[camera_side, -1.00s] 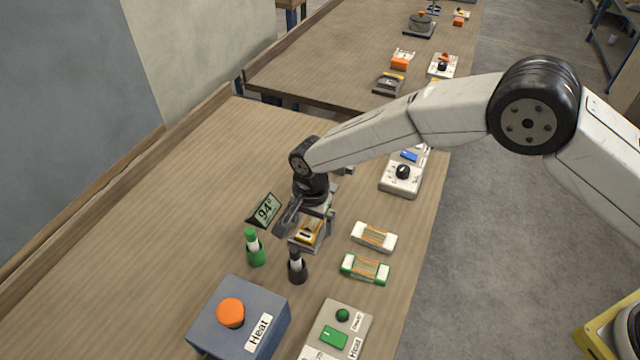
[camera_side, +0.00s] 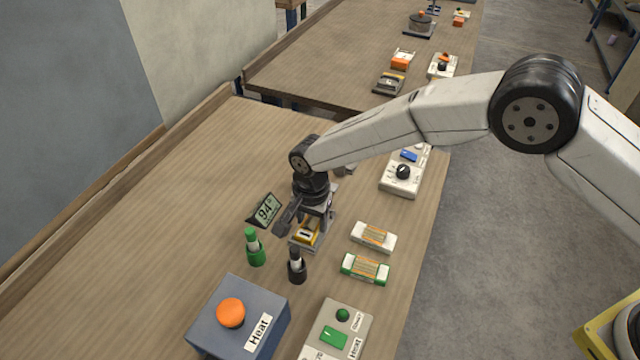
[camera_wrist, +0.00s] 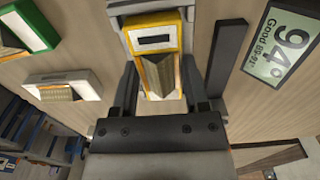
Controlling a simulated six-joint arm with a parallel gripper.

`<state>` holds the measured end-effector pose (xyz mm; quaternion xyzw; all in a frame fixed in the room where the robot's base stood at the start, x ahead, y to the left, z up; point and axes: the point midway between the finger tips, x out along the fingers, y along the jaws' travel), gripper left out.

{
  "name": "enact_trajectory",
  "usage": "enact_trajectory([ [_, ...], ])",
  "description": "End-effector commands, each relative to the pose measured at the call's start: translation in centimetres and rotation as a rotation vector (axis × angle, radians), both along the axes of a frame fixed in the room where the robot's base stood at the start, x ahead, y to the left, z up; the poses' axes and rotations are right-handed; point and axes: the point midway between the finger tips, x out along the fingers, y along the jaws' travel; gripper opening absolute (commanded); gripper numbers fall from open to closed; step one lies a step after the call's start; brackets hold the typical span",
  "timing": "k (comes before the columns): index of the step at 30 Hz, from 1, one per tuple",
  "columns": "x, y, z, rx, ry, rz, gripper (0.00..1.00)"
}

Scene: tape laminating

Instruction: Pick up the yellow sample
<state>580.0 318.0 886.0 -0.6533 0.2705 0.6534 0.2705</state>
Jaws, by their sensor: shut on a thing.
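The yellow sample (camera_wrist: 155,30) has a yellow frame with a dark slot and a brown folded middle. It sits in a grey holder (camera_wrist: 125,8) at the top middle of the wrist view. In the side view the yellow sample (camera_side: 306,236) shows just under my gripper, partly covered by it. My gripper (camera_wrist: 160,85) is shut on the yellow sample, one dark finger on each side of it. In the side view my gripper (camera_side: 312,222) points down over the holder. The sample's near end is partly hidden in the side view.
A display reading 94 (camera_side: 266,209) and a dark lever (camera_side: 287,215) stand left of my gripper. A green bottle (camera_side: 254,247) and a black bottle (camera_side: 297,266) stand in front. White (camera_side: 374,237) and green (camera_side: 364,268) samples lie right. A blue heat box (camera_side: 240,318) is nearer.

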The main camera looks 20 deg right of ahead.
Motion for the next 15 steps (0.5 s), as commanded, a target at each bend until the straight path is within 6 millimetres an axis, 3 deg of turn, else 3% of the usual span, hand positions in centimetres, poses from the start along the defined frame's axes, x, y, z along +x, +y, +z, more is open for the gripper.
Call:
enact_trajectory([
  [9, 0.1, 0.0, 3.0, 0.001, -0.003, 0.0, 0.0],
  [15, -1.3, -0.7, 4.7, 0.001, -0.001, 0.0, 0.0],
])
